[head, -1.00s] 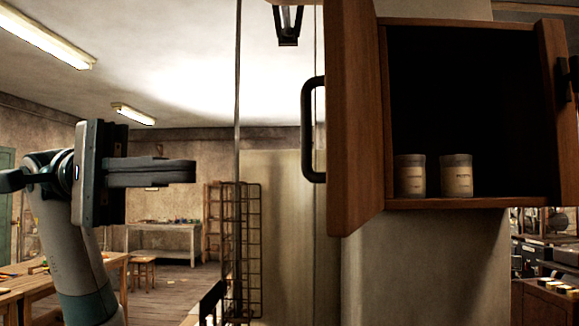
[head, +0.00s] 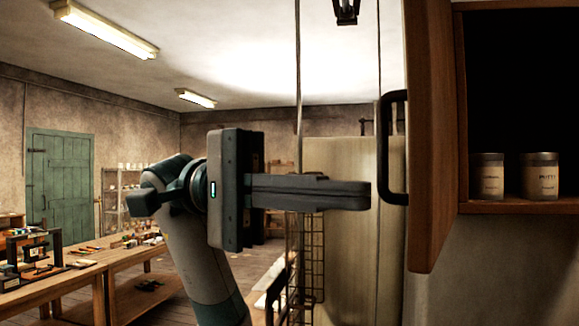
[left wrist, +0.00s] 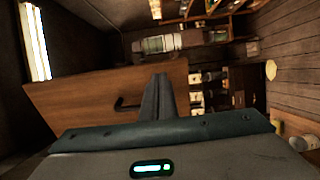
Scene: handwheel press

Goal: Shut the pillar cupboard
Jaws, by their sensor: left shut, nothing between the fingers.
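The pillar cupboard (head: 520,207) is at the right of the head view, with a dark interior and two labelled jars (head: 487,178) (head: 539,177) on its floor. Its left wooden door (head: 432,140) stands open, swung out toward me, with a black bar handle (head: 392,150) on its outer face. My left gripper (head: 368,194) is shut and empty. In the head view its tips are just left of the handle; I cannot tell whether they touch. The left wrist view shows the door (left wrist: 75,100), its handle (left wrist: 124,104) and my gripper tips (left wrist: 160,82). My right gripper is not in view.
A long wooden workbench (head: 120,265) with tools stands at the lower left. A green door (head: 60,170) and a shelf rack (head: 125,190) are at the back. A wire rack (head: 305,265) and a pale panel (head: 340,200) stand behind my left arm.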

